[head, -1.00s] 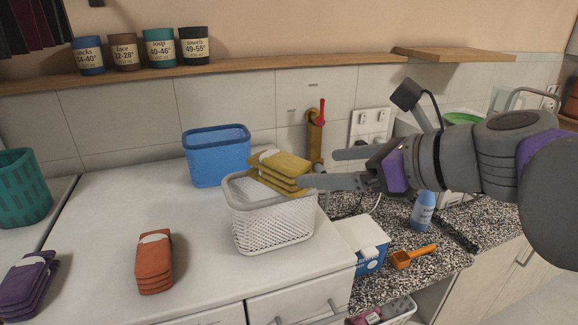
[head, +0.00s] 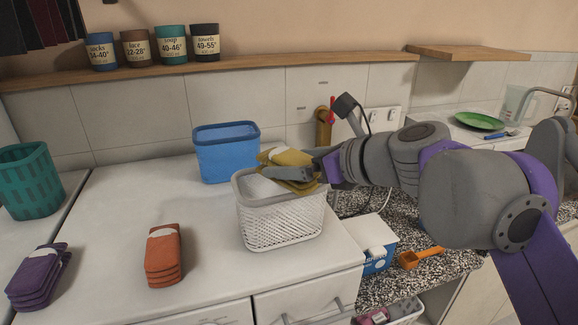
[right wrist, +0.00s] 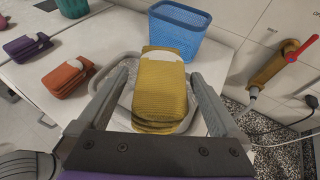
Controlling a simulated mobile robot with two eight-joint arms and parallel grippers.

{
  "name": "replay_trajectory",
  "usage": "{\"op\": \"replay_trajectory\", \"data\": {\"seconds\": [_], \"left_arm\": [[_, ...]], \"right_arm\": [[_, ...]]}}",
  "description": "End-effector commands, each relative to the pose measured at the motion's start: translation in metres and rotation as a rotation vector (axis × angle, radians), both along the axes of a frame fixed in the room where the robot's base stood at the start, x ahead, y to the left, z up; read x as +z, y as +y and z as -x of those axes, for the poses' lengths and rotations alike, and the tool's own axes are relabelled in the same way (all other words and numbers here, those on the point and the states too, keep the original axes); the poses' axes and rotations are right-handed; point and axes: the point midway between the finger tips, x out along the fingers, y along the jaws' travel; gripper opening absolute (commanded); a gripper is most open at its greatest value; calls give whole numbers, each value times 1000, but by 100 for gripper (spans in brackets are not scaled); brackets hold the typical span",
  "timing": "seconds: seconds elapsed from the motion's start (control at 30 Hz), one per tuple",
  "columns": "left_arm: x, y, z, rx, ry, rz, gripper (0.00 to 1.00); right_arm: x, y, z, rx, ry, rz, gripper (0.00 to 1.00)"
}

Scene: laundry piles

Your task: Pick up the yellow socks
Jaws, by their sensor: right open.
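The yellow socks (head: 287,157) are a folded stack with a white band, on top of the white basket (head: 280,222). In the right wrist view the stack (right wrist: 160,88) lies lengthwise between my fingers. My right gripper (head: 279,168) is open, with one finger on each side of the socks; its fingertips (right wrist: 159,74) reach along the stack with a gap on both sides. The fingers partly hide the socks in the head view. My left gripper is not in view.
A blue basket (head: 226,158) stands just behind the white basket. Orange socks (head: 163,258) and purple socks (head: 37,280) lie on the white top to the left. A brass tap (head: 323,130) rises behind my right gripper. A blue-white box (head: 378,262) is at the right.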

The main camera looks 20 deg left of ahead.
Motion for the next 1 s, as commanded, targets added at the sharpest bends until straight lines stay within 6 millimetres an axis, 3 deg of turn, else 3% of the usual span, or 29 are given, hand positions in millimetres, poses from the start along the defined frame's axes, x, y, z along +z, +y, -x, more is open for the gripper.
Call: {"op": "replay_trajectory", "data": {"seconds": [0.17, 0.6, 0.7, 0.87, 1.0], "left_arm": [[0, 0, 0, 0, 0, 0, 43], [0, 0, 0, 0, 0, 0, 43], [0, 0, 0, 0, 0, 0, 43], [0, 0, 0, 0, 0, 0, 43], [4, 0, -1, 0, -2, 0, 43]], "right_arm": [[0, 0, 0, -1, 0, 0, 100], [0, 0, 0, -1, 0, 0, 23], [0, 0, 0, -1, 0, 0, 9], [1, 0, 0, -1, 0, 0, 8], [16, 0, 0, -1, 0, 0, 8]]}}
